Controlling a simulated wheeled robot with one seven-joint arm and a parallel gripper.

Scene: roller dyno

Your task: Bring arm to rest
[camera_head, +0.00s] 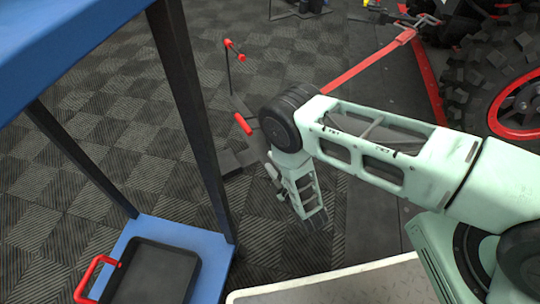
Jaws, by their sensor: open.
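My pale green arm (390,150) reaches in from the lower right toward the middle of the view. It bends down at a dark round joint (287,115). Below the joint, my gripper (296,203) hangs over the dark floor, small and partly foreshortened. It looks open, with nothing seen between its fingers. It appears apart from the things around it, though its distance to the dark stand behind is hard to judge.
A blue-topped table (60,45) with dark legs stands at left. A dark stand with red grips (243,124), a red strap (370,66) and a knobbly tyre (480,75) lie beyond my arm.

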